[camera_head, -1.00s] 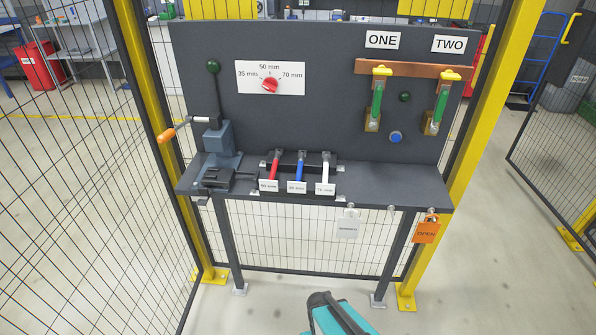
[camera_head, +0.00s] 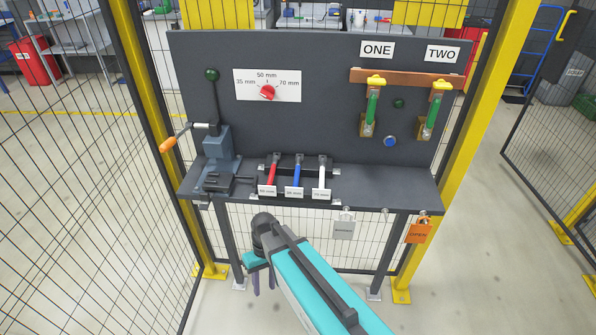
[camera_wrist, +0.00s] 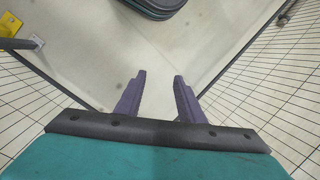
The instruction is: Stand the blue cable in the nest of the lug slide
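The blue cable (camera_head: 298,174) stands in the middle place of a small rack on the shelf, between a red cable (camera_head: 273,173) and a white cable (camera_head: 322,175). The lug slide (camera_head: 217,184) appears to be the dark block at the foot of the grey-blue press (camera_head: 217,150), left of the rack. Its nest is too small to make out. My gripper (camera_head: 264,292) hangs below and in front of the shelf, well apart from the cables. In the wrist view my gripper (camera_wrist: 160,82) has its two fingers apart with only floor between them.
White labels stand in front of the cables. The press has an orange-handled crank (camera_head: 174,141) and a green-knobbed lever (camera_head: 211,76). The shelf right of the rack is clear.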

